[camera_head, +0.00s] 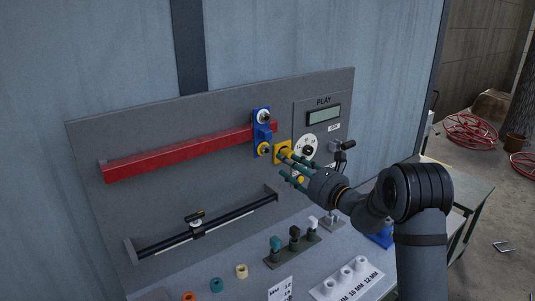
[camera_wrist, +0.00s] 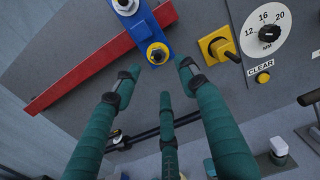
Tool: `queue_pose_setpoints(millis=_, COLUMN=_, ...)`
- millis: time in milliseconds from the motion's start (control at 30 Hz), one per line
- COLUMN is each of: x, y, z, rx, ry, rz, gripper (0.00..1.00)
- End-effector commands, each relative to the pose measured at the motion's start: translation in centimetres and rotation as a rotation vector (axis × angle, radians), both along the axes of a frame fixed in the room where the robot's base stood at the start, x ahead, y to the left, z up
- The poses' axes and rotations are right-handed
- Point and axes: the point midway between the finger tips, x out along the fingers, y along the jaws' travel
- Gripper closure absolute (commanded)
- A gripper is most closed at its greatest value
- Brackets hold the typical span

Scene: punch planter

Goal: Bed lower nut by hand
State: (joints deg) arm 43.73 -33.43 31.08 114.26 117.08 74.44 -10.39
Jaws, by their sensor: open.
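A blue bracket (camera_head: 261,132) is mounted on the grey panel at the right end of the red bar. Its lower nut, yellow-rimmed with a dark centre (camera_head: 263,149), also shows in the wrist view (camera_wrist: 157,54). A pale upper nut or fitting (camera_head: 264,117) sits at the bracket's top, and part of it shows in the wrist view (camera_wrist: 124,5). My gripper (camera_head: 288,170) has green fingers spread open and empty, to the lower right of the lower nut. In the wrist view the open fingertips (camera_wrist: 158,75) lie just below and to both sides of the nut, with no visible contact.
A yellow square with a lever (camera_wrist: 220,48) sits right of the bracket, close to my fingers. The dial (camera_head: 307,147) and display (camera_head: 323,115) are further right. A black rail (camera_head: 215,226) runs below. Several small fittings stand on the bench.

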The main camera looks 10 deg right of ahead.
Motion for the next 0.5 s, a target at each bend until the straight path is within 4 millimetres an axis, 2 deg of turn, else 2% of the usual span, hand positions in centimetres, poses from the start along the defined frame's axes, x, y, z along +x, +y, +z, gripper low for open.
queue_pose_setpoints(millis=300, x=5.1, y=2.8, z=0.4, rx=-0.005, ry=0.002, rz=0.005, gripper=0.58)
queue_pose_setpoints(millis=500, x=7.6, y=4.0, z=0.2, rx=-0.005, ry=0.003, rz=0.004, gripper=0.58)
